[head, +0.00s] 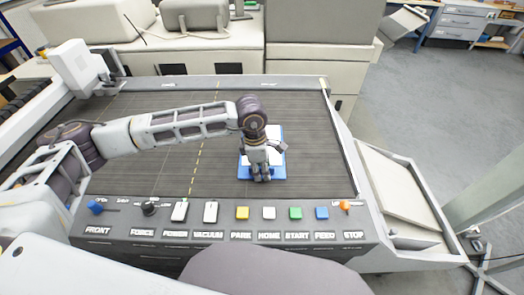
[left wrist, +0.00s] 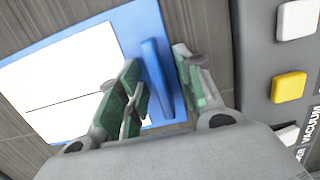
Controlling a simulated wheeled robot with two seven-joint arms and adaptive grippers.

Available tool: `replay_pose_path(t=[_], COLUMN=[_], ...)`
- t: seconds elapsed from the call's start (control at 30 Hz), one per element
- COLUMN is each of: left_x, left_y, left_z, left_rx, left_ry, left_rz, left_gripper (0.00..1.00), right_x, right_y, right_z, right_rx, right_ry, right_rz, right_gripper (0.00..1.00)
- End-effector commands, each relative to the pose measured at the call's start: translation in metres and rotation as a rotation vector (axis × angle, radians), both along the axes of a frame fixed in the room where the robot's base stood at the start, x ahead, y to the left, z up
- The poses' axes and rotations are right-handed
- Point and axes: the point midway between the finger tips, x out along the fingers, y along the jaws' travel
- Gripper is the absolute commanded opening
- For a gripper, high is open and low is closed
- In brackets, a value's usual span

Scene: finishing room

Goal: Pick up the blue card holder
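The blue card holder (head: 279,171) lies flat on the dark bed of the machine, near its front edge. It is a blue plate with a white card on it and a raised blue ridge; it also shows in the left wrist view (left wrist: 157,78). My left gripper (head: 262,178) is over the holder's front part and hides some of it. In the left wrist view my left gripper (left wrist: 160,90) is open, with one green-padded finger on each side of the raised ridge. A gap shows between the ridge and the right finger; contact on the left is unclear. My right gripper is not in view.
A control panel with the yellow PARK button (head: 242,213), the orange STOP knob (head: 345,206) and several other controls runs along the front edge. The dark bed (head: 310,130) is bare around the holder. A pale side tray (head: 395,185) stands at the right.

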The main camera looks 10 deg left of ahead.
Motion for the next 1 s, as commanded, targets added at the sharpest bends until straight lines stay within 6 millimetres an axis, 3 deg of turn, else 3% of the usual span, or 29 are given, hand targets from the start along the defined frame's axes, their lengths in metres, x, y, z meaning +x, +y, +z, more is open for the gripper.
replay_pose_path(t=[0.3, 0.6, 1.0], left_x=[0.0, 0.0, 0.0], left_y=[0.0, 0.0, 0.0], left_z=[-0.002, -0.002, -0.001], left_rx=[0.0, 0.0, -0.001], left_ry=[0.0, 0.001, -0.001], left_rz=[0.0, 0.0, 0.0], left_gripper=[0.36, 0.0, 0.0], right_x=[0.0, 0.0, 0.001], right_y=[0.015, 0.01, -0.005], right_z=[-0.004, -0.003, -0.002], right_rx=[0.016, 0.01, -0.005], right_ry=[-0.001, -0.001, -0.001], right_rz=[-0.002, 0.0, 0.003], right_gripper=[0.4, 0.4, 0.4])
